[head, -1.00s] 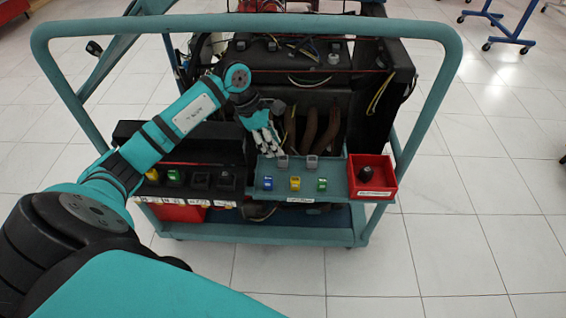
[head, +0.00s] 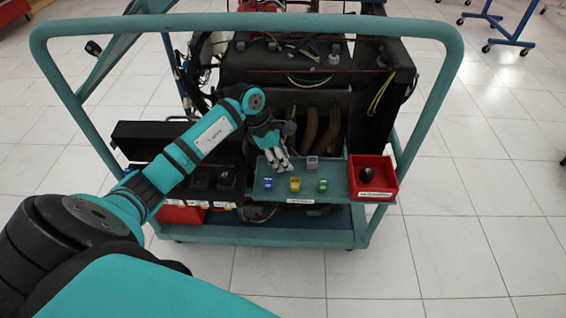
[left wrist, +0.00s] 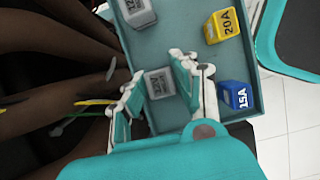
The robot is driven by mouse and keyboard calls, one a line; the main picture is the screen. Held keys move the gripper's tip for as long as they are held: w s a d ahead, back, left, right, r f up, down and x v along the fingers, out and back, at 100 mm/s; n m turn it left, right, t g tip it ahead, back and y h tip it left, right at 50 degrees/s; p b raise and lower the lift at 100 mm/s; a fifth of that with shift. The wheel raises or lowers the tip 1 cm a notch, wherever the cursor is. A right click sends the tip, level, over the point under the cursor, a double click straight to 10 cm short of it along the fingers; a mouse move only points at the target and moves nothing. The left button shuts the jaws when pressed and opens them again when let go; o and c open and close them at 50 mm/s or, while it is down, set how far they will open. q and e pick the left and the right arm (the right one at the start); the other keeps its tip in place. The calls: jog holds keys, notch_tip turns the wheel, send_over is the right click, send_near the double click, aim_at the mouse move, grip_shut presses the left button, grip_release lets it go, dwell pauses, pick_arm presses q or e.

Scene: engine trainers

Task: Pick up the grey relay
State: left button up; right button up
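Two small grey relays are on the teal tray (head: 340,188). One grey relay (head: 312,162) shows in the head view and also at the top of the left wrist view (left wrist: 138,12). The other grey relay (left wrist: 160,83), marked 12V, is between the spread fingers of my left gripper (left wrist: 157,72) in the left wrist view. The fingers are open on either side of it; I cannot tell whether they touch it. In the head view my left gripper (head: 277,164) is over the tray's left part and mostly hides this relay. My right gripper is not in view.
A blue 15A fuse (left wrist: 234,95), a yellow 20A fuse (left wrist: 223,26) and a green fuse (head: 322,185) stand on the tray close by. A red bin (head: 371,190) holding a black part is at the tray's right. The engine and its hoses (head: 310,127) rise behind. The trolley's teal frame (head: 440,110) surrounds it.

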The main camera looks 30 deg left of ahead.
pick_arm(q)
jog(key=shift+c, duration=0.8)
jog(key=shift+r, duration=0.1)
